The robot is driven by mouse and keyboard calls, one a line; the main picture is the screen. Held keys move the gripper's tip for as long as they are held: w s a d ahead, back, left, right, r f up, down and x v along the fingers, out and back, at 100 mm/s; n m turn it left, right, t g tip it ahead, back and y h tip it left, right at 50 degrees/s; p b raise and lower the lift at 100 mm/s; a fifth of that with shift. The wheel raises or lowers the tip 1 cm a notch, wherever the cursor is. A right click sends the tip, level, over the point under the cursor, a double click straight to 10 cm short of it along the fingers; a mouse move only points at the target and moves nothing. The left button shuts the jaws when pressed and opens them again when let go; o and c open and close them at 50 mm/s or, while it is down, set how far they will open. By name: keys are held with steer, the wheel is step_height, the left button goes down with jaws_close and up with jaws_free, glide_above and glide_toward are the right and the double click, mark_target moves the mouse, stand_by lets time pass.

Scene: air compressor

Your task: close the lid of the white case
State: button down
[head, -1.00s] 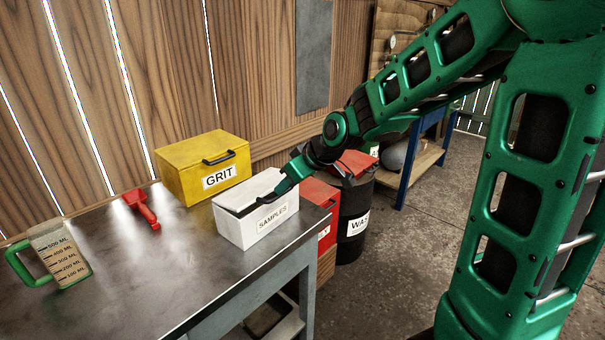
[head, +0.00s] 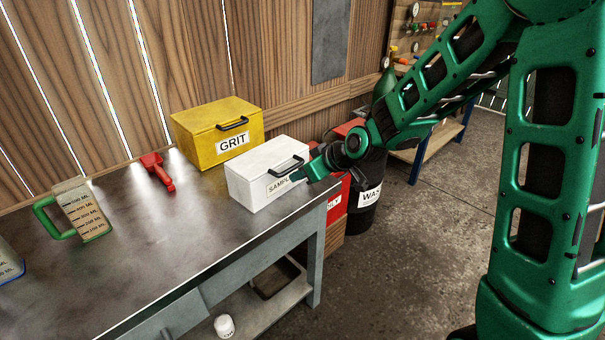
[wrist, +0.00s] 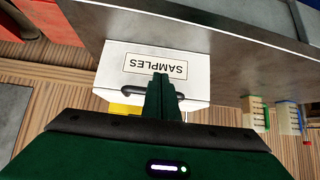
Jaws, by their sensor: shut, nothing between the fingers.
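The white case (head: 250,185), labelled SAMPLES, stands on the front right of the metal workbench. Its lid (head: 262,157) lies down flat on the body, with no clear gap showing, and a dark handle is at its front edge. My gripper (head: 297,175) is shut and empty at the front right of the case, covering part of the label. In the wrist view the case (wrist: 120,68) appears upside down, with the shut fingers (wrist: 161,80) in front of its label and handle. Whether they touch it I cannot tell.
A yellow GRIT case (head: 195,140) stands behind. A red tool (head: 157,172) and a jug (head: 82,212) are to the left on the workbench (head: 150,235). A red box (head: 336,203) and black drum (head: 370,185) stand right of the bench, below my arm.

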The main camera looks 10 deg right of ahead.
steer(key=r, duration=0.3)
steer(key=shift+s+d+r, duration=0.15)
steer(key=shift+d+r, duration=0.1)
steer(key=shift+r, duration=0.1)
steer(key=s+d+f, duration=0.5)
steer(key=s, duration=0.2)
step_height(320, 180, up, 17)
steer(key=w, duration=0.3)
steer(key=s+f+x, duration=0.1)
steer(key=x, duration=1.1)
steer(key=shift+s+f, duration=0.15)
steer(key=shift+f, duration=0.4)
